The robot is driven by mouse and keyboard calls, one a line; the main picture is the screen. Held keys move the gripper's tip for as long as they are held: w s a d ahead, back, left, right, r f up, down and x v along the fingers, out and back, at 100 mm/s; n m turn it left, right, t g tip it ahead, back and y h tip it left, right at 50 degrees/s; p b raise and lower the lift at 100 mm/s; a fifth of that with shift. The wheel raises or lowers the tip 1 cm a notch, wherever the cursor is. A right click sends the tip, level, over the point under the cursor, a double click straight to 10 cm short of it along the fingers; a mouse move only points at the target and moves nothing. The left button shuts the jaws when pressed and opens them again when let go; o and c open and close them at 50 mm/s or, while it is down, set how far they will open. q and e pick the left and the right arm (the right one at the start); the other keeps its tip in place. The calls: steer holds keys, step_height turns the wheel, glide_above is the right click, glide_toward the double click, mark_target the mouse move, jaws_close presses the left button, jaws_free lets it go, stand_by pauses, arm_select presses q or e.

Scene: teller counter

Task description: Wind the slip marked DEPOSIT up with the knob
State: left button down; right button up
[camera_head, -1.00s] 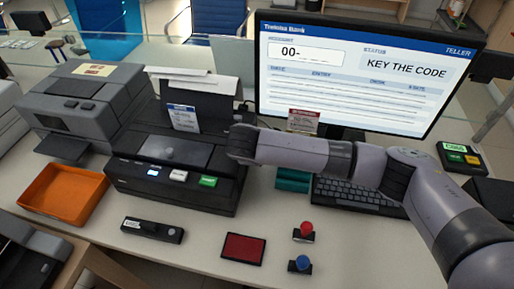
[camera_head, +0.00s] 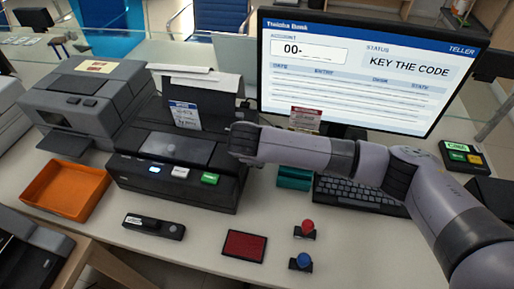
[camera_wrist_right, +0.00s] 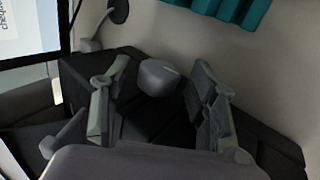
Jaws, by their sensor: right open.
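A black slip printer (camera_head: 165,180) stands on the counter. A slip with a blue header (camera_head: 185,116) stands upright at it, and white paper (camera_head: 215,84) shows above; I cannot read DEPOSIT on either. In the right wrist view a rounded grey knob (camera_wrist_right: 159,77) sticks out of the printer's dark side (camera_wrist_right: 150,125). My right gripper (camera_wrist_right: 157,104) is open, one finger on each side of the knob, with visible gaps. In the head view my right arm reaches the printer's right side and hides the knob. My left gripper is not in view.
An orange tray (camera_head: 48,190) and a grey machine (camera_head: 85,95) stand at left. A teal block (camera_head: 294,178), keyboard (camera_head: 345,194) and monitor (camera_head: 365,75) are at right. A stapler-like device (camera_head: 154,227), red pad (camera_head: 244,246) and red and blue stamps (camera_head: 307,228) lie in front.

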steer(key=v, duration=1.1)
steer(key=shift+s+r, duration=0.25)
